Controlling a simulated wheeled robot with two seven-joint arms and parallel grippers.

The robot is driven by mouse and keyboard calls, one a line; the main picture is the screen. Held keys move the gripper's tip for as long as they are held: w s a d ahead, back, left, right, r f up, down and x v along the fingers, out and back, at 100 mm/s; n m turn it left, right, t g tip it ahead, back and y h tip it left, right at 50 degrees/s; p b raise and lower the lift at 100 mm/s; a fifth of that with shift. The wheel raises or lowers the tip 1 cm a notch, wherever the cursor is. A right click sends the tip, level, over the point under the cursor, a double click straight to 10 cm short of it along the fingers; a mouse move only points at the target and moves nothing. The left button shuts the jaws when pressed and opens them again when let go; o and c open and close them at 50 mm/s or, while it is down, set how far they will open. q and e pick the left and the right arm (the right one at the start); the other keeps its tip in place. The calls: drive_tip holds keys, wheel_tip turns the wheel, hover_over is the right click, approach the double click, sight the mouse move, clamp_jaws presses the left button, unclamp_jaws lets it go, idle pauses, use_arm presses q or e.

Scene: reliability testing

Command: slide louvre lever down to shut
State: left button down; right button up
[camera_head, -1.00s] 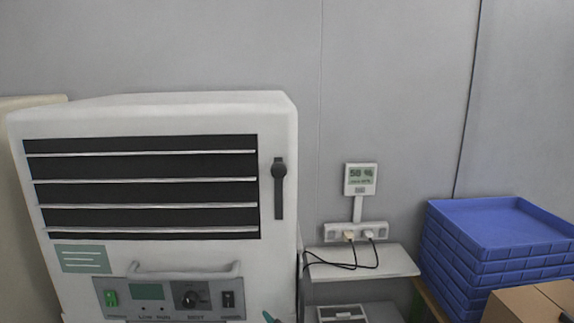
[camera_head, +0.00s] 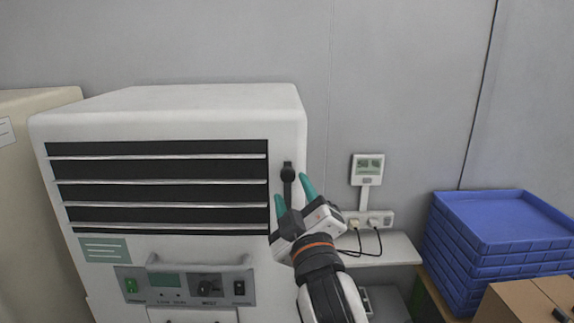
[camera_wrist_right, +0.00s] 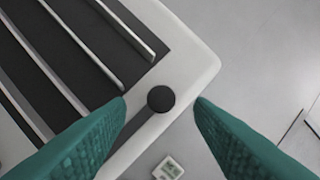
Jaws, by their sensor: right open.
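The louvre lever (camera_head: 288,172) is a dark round knob at the top of a dark vertical slot on the right of the white machine's front. The louvre (camera_head: 160,185) left of it has dark gaps between light slats. My right gripper (camera_head: 293,193) is open, with teal fingertips just below the knob in the head view. Its body hides the lower part of the slot. In the right wrist view, the knob (camera_wrist_right: 161,98) shows between and beyond the two open fingers (camera_wrist_right: 160,108); I see no contact. My left gripper is not in view.
The machine's handle (camera_head: 193,264) and control panel (camera_head: 185,287) are below the louvre. A wall meter (camera_head: 368,168), plugged cables and a shelf (camera_head: 385,250) are to the right. Stacked blue trays (camera_head: 500,225) and a cardboard box (camera_head: 515,305) stand farther right.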

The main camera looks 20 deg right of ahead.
sight(288, 178)
drive_tip(key=p+x, duration=0.1)
drive_tip(key=x, duration=0.3)
drive_tip(key=shift+w+r+p, duration=0.15)
drive_tip(key=shift+r+p, duration=0.1)
drive_tip(key=shift+p, duration=0.15)
drive_tip(key=shift+w, duration=0.7)
clamp_jaws()
